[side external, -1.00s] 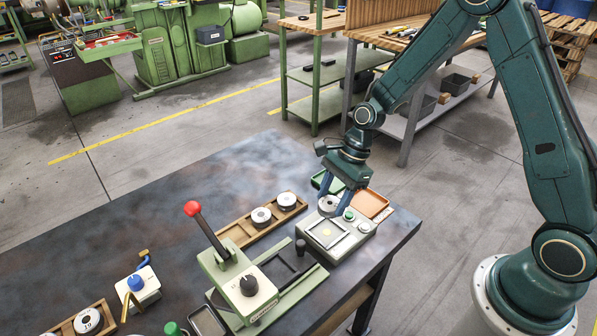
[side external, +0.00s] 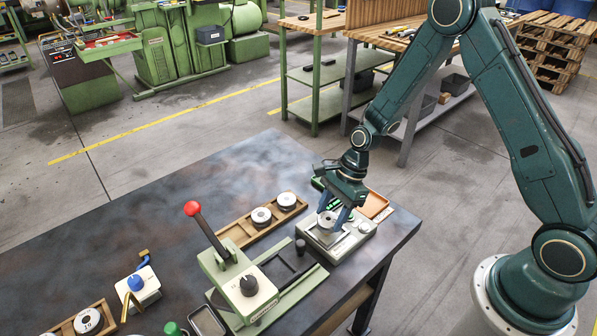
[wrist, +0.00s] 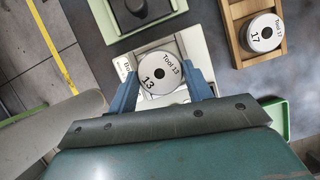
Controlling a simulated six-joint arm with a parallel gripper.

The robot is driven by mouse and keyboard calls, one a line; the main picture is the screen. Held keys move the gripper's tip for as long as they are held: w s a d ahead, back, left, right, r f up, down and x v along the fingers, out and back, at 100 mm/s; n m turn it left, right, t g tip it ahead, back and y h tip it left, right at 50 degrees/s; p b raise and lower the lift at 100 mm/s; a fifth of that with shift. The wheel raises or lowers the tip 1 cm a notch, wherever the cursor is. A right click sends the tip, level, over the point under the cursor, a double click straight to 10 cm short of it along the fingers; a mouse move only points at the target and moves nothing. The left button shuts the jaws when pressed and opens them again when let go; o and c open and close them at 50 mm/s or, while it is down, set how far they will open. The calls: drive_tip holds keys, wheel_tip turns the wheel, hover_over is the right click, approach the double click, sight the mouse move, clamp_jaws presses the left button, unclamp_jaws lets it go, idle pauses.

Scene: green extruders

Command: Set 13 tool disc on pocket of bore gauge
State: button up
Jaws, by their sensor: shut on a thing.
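The tool 13 disc (wrist: 161,80) is a pale round disc with a dark centre hole, marked "Tool 13". My gripper (wrist: 163,88) is shut on it, with a blue finger on either side. In the side view my gripper (side external: 335,218) holds the disc (side external: 327,219) over the bore gauge (side external: 318,238), a grey-green box at the right end of the bench. The gauge's pale top (wrist: 188,50) shows behind the disc in the wrist view. The pocket is mostly hidden by the disc and fingers. I cannot tell whether the disc touches it.
A wooden rack (side external: 240,233) with two discs stands left of the gauge; its tool 17 disc (wrist: 262,34) shows in the wrist view. A green press (side external: 240,285) with a red-knobbed lever stands in front. An orange tray (side external: 374,204) lies behind the gauge. The bench's back left is clear.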

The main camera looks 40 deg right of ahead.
drive_tip(key=shift+f, duration=1.05)
drive_tip(key=o, duration=1.3)
drive_tip(key=shift+o, duration=0.2)
drive_tip(key=v, duration=1.3)
drive_tip(key=shift+d+r, duration=0.2)
drive_tip(key=shift+r, duration=0.2)
